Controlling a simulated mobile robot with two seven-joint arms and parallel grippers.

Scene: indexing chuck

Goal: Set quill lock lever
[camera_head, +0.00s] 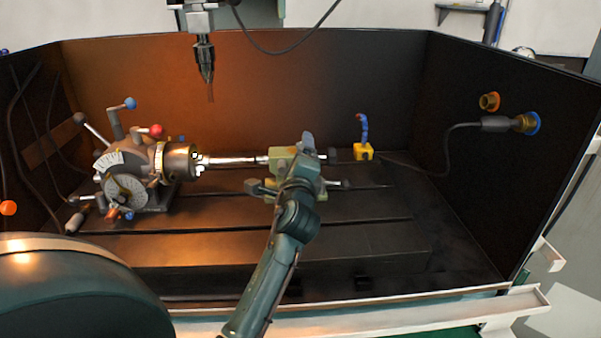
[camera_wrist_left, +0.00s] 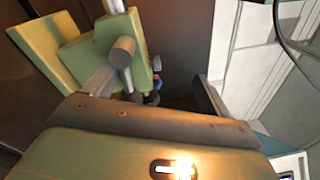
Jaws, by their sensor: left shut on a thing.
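The pale green tailstock (camera_head: 283,158) stands on the dark slotted table, right of the indexing head; its green body also fills the upper left of the left wrist view (camera_wrist_left: 45,45). A grey upright piece at its top appears to be the quill lock lever (camera_head: 308,142). My left gripper (camera_head: 300,172) is at the tailstock's near side, shut on what seems to be this lever; the grip itself is largely hidden. In the left wrist view a grey cylindrical knob (camera_wrist_left: 122,50) on a metal shaft shows close by. My right gripper is not in view.
The indexing head with chuck (camera_head: 178,162) and several ball-ended levers stands left, a shaft (camera_head: 232,160) running toward the tailstock. A drill chuck (camera_head: 204,60) hangs above. A yellow block with blue nozzle (camera_head: 363,150) sits right. Dark walls enclose the table; its front right is clear.

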